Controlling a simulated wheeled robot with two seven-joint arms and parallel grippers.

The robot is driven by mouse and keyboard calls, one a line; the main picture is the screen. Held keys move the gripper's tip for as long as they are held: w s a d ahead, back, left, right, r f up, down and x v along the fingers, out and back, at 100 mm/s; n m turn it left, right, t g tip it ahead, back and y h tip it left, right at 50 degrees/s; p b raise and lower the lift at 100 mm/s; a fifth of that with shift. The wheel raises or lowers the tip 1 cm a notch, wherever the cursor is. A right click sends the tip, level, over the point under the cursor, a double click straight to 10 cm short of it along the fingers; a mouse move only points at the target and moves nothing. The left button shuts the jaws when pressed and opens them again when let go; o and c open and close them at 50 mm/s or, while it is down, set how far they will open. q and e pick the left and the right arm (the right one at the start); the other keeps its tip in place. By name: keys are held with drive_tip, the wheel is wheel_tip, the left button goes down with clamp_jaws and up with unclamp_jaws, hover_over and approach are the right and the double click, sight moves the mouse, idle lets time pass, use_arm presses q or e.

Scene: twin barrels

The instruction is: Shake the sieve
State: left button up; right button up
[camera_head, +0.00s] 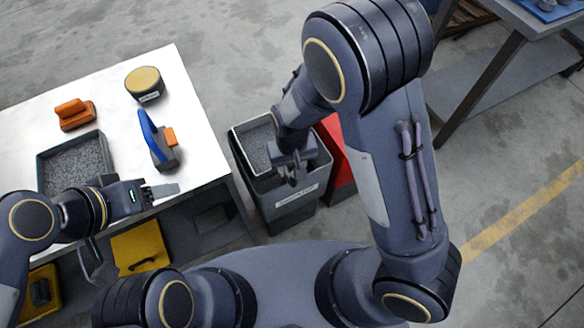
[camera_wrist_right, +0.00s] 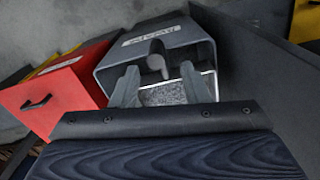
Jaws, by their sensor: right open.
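A square sieve with a light rim (camera_head: 237,143) and grey speckled contents sits in the mouth of a dark grey labelled bin (camera_head: 292,207) beside the table. In the right wrist view the sieve's rim (camera_wrist_right: 212,80) and the bin (camera_wrist_right: 125,62) show close up, with a grey rounded knob or handle (camera_wrist_right: 157,62) between my fingers. My right gripper (camera_head: 293,172), also in the right wrist view (camera_wrist_right: 160,85), is open above the bin; contact with the handle cannot be told. My left gripper (camera_head: 162,191) is over the table's front edge; its jaw gap is unclear.
On the white table (camera_head: 195,125) stand a speckle-filled tray (camera_head: 42,172), an orange block (camera_head: 75,114), a round yellow-topped container (camera_head: 145,84) and a blue-handled tool (camera_head: 150,135). A red bin (camera_head: 338,155) adjoins the grey one. A workbench (camera_head: 490,60) stands at upper right.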

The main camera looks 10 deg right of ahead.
drive_tip(key=shift+f+b, duration=0.2)
drive_tip(key=shift+b, duration=0.1)
drive_tip(key=m+b, duration=0.1)
drive_tip(key=b, duration=0.1)
drive_tip(key=f+m+b, duration=0.1)
drive_tip(key=m+b, duration=0.1)
drive_tip(key=b, duration=0.1)
drive_tip(key=shift+w+d+m+b, duration=0.1)
drive_tip(key=shift+d+m+b, duration=0.05)
drive_tip(key=shift+m+b, duration=0.45)
drive_tip(key=shift+m, duration=0.1)
drive_tip(key=shift+d+f, duration=0.1)
wheel_tip(320, 180, down, 7)
drive_tip(key=shift+r+b, duration=0.1)
drive_tip(key=shift+b, duration=0.65)
